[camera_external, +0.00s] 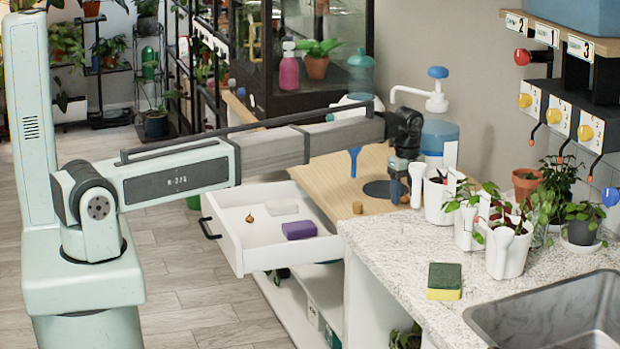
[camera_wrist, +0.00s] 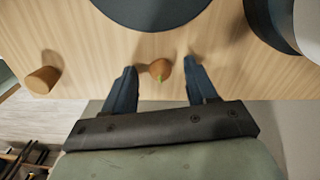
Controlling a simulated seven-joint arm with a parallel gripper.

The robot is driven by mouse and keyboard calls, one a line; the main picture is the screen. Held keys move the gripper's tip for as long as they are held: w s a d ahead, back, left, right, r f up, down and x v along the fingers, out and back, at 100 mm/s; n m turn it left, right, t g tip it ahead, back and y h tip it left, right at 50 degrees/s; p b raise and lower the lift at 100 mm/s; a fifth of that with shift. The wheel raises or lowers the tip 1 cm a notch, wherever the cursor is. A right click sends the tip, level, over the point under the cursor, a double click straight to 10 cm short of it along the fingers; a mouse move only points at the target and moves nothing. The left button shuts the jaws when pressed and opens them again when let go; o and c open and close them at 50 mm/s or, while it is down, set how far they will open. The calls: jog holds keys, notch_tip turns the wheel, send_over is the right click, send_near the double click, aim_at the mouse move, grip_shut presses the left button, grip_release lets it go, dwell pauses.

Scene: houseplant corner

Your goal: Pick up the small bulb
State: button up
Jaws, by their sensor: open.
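A small brown bulb (camera_wrist: 160,71) with a green tip lies on the wooden tabletop (camera_wrist: 100,50) in the wrist view. My gripper (camera_wrist: 158,66) is open, with one blue finger on each side of the bulb and a visible gap on both sides. In the external view my gripper (camera_external: 397,186) is low over the wooden tabletop (camera_external: 335,178), near a dark round mat; I cannot make out the bulb there for certain. Another small brown bulb-like thing (camera_external: 249,218) lies in the open white drawer.
A short cork-coloured cylinder (camera_wrist: 42,80) stands left of the fingers. The dark round mat (camera_wrist: 150,8) lies beyond the bulb. White pots (camera_external: 437,200) and a blue-topped pump bottle (camera_external: 438,135) crowd the right side. The drawer (camera_external: 232,250) holds a purple block (camera_external: 299,230).

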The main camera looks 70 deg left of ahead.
jog(key=shift+f, duration=0.1)
jog(key=shift+c, duration=0.2)
grip_shut()
dwell(0.4)
